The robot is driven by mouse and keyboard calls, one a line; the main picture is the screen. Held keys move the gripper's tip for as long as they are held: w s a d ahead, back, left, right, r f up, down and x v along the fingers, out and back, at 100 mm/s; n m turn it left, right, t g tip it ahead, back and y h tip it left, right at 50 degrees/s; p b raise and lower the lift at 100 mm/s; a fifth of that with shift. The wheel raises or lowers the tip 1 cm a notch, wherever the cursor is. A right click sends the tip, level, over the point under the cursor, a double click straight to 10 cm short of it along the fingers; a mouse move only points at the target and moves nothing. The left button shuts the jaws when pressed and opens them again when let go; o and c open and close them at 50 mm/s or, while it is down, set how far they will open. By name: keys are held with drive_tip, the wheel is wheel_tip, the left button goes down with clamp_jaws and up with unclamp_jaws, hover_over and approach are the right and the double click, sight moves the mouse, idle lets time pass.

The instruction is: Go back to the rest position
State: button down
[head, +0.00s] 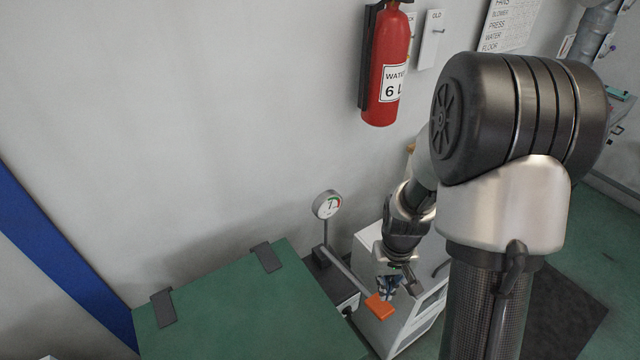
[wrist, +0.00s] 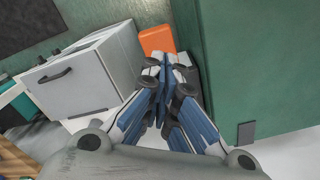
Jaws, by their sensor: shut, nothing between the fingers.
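My gripper (wrist: 163,64) is shut and empty in the wrist view, its two blue-padded fingers meeting at the tips. In the head view my gripper (head: 389,294) is small and partly dark, low beside an orange block (head: 380,306). The orange block also shows just beyond the fingertips in the wrist view (wrist: 157,40). I cannot tell whether the fingers touch it. My arm reaches down from the right side of the head view and hides part of the place behind it.
A white cabinet (head: 408,330) stands under my gripper. A red extinguisher (head: 387,65) hangs on the wall. Open floor lies at right.

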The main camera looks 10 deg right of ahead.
drive_tip(key=s+a+r+t+b, duration=0.15)
drive_tip(key=a+r, duration=0.35)
drive_tip(key=r, duration=0.8)
drive_tip(key=s+a+r+n+t, duration=0.1)
drive_tip(key=s+a+r, duration=0.1)
drive_tip(key=s+r, duration=0.3)
drive_tip(key=s+a+r+n+t+b, duration=0.1)
drive_tip(key=s+a+r+t, duration=0.1)
drive_tip(key=s, duration=0.5)
drive_tip(key=shift+a+r, duration=0.85)
drive_tip(key=shift+r, duration=0.5)
